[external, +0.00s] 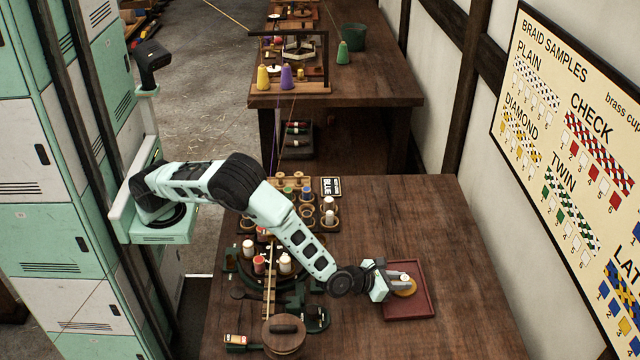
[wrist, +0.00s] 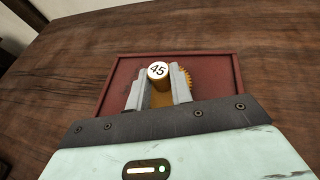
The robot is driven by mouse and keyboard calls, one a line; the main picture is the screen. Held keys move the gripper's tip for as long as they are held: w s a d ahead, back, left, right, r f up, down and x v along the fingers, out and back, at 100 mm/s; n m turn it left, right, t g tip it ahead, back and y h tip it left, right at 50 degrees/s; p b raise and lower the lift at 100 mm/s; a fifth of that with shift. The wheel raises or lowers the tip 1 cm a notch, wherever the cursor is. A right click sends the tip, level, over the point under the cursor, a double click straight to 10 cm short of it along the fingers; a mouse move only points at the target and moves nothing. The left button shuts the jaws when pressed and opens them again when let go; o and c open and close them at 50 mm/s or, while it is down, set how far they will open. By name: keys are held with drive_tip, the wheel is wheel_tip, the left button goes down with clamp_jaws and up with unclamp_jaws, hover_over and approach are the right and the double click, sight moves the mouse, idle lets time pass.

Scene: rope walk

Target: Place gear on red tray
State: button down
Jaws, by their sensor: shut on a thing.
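My gripper (external: 389,281) is at the red tray, shut on the gear (external: 405,287). In the wrist view, my gripper (wrist: 160,90) has a finger on each side of the gear's brass hub, whose white top reads "45". The gear's toothed edge (wrist: 187,78) shows beside the right finger; the rest is hidden by the fingers. The red tray (external: 424,303) lies on the wooden table, and its dark red floor and rim (wrist: 225,57) show around the gear. The gear is over the tray; I cannot tell whether it touches the tray floor.
A braiding machine with bobbins (external: 259,264) stands left of the tray. A round wooden drum (external: 284,335) is at the front left. The table (external: 450,240) is clear around the tray's back and right.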

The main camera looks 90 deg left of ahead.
drive_tip(key=shift+r, duration=0.1)
drive_tip(key=c, duration=1.2)
unclamp_jaws()
drive_tip(key=shift+f, duration=0.2)
drive_tip(key=shift+c, duration=0.2)
drive_tip(key=shift+r, duration=0.25)
drive_tip(key=shift+s+d, duration=0.15)
drive_tip(key=shift+s, duration=0.2)
drive_tip(key=b+v, duration=0.1)
drive_tip(key=v, duration=1)
drive_tip(key=shift+s, duration=0.15)
